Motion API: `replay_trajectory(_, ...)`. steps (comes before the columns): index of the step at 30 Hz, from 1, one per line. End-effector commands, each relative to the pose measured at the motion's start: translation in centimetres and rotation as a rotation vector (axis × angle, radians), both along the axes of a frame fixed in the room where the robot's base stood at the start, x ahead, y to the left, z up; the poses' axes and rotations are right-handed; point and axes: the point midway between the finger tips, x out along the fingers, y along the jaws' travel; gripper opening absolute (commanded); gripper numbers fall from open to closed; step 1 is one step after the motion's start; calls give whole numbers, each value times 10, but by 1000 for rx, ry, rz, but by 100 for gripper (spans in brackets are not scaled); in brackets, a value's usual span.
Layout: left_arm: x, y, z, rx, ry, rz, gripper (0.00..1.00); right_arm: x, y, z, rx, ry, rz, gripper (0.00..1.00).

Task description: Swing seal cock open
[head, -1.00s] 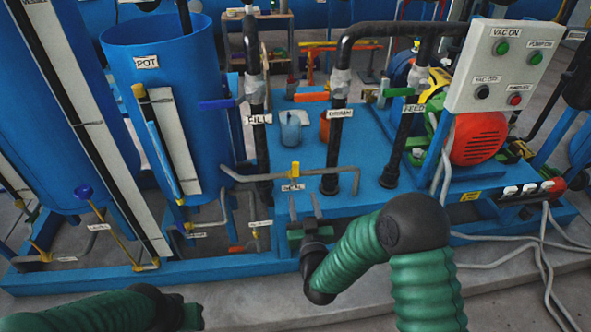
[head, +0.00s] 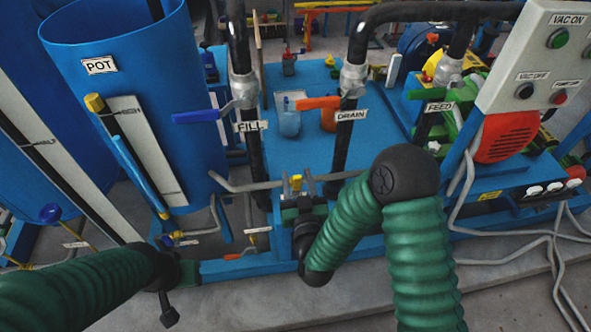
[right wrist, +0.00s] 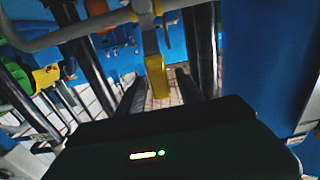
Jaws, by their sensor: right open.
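The seal cock has a yellow handle (head: 296,182) on a thin grey pipe (head: 250,186), low in front of the blue skid. In the right wrist view its yellow handle (right wrist: 157,75) hangs from the valve body on the pipe, across the pipe's line. My right gripper (head: 296,184) is open, its fingers pointing at the cock. The handle appears between the two fingers (right wrist: 160,92), with a gap on each side; how deep it sits is unclear. The SEAL label is hidden behind the gripper. My left gripper (head: 168,302) is at lower left, its jaws unclear.
The blue POT vessel (head: 125,100) stands left. The FILL valve's blue handle (head: 195,116), DRAIN valve's orange handle (head: 318,103) and black vertical pipes stand behind the gripper. The control box (head: 535,65) is at right.

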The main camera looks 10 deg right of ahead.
Motion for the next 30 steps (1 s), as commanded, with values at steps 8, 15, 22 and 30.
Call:
replay_trajectory(8, 0, 0, 0, 0, 0, 0, 36, 2, 0, -1, 0, 2, 0, 27)
replay_trajectory(15, 0, 0, 0, 0, 0, 0, 36, 2, 0, -1, 1, 2, 1, 0)
replay_trajectory(22, 0, 0, 0, 0, 0, 0, 36, 1, 0, -1, 0, 2, 1, 0)
replay_trajectory(30, 0, 0, 0, 0, 0, 0, 36, 1, 0, -1, 1, 1, 1, 0)
